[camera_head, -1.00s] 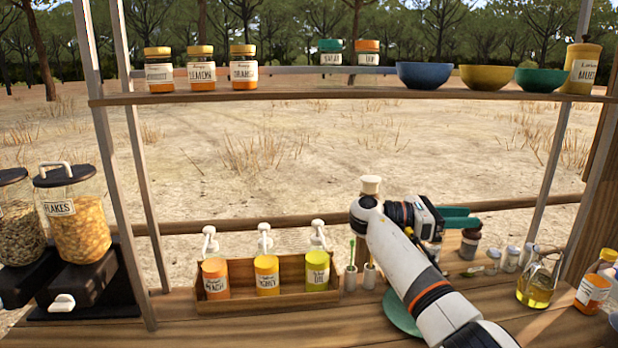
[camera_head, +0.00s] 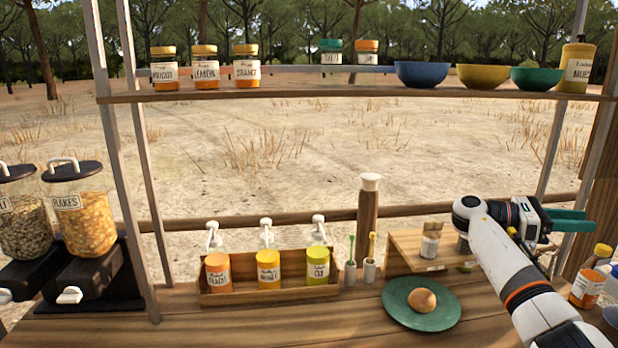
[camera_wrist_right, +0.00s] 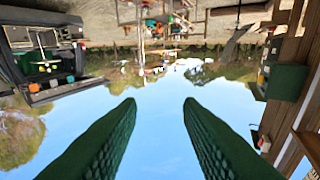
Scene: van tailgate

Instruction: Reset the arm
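My right arm comes in from the lower right in the head view. Its right gripper (camera_head: 588,220) has green fingers and is held above the right part of the counter, pointing right. In the right wrist view the two green fingers of the right gripper (camera_wrist_right: 160,105) stand wide apart with only sky and distant scenery between them, so it is open and empty. My left gripper is in neither view.
A green plate (camera_head: 400,318) with a round bun (camera_head: 422,301) lies on the counter left of my arm. A wooden stand (camera_head: 405,250) and jar (camera_head: 430,240) are behind. A pump-bottle tray (camera_head: 215,299), dispensers (camera_head: 85,225) and a shelf (camera_head: 330,95) are farther off. An orange-labelled bottle (camera_head: 587,287) stands near my arm.

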